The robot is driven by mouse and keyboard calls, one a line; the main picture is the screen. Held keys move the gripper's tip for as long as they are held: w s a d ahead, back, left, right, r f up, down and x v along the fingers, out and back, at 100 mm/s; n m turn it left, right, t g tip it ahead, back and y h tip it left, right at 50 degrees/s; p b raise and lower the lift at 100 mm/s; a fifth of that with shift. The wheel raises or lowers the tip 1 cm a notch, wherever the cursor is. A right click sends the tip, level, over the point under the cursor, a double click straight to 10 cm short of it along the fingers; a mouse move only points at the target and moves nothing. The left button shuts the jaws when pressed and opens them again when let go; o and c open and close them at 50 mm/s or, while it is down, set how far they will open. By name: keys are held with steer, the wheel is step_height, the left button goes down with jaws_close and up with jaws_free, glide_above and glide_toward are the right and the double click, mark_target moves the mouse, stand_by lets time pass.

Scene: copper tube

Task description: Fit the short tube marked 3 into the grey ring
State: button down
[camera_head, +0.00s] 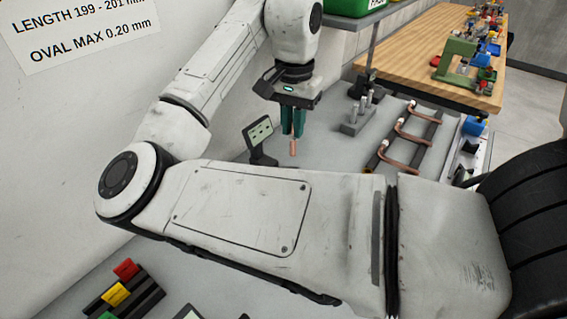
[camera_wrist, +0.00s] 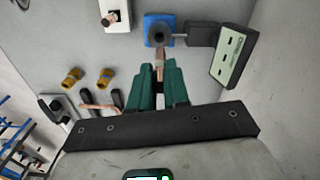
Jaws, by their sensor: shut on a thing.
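My gripper (camera_head: 292,133) has green fingers and points down over the grey bench. It is shut on a short copper tube (camera_head: 293,148), whose lower end sticks out below the fingertips. In the wrist view my gripper (camera_wrist: 160,72) holds the same tube (camera_wrist: 160,58) between its fingertips. A dark grey ring (camera_wrist: 159,34) on a blue block (camera_wrist: 151,21) lies just beyond the tube's tip in that view. I cannot tell whether tube and ring touch. No number is readable on the tube. The ring is not clearly visible in the head view.
A small display (camera_head: 260,138) stands left of my gripper; it also shows in the wrist view (camera_wrist: 232,52). A peg block (camera_head: 358,124) and a rack of bent copper tubes (camera_head: 405,130) stand to the right. Brass fittings (camera_wrist: 72,77) lie left in the wrist view. My arm covers the front.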

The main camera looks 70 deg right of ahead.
mark_target(293, 155)
step_height(293, 155, down, 9)
steer(key=shift+s+a+r, duration=0.1)
steer(key=c, duration=1.4)
jaws_free()
steer(key=o, duration=0.3)
steer(key=shift+r, duration=0.1)
steer(key=shift+r, duration=0.1)
step_height(293, 155, up, 11)
steer(key=shift+f, duration=0.1)
steer(key=shift+o, duration=0.4)
steer(key=shift+r, duration=0.55)
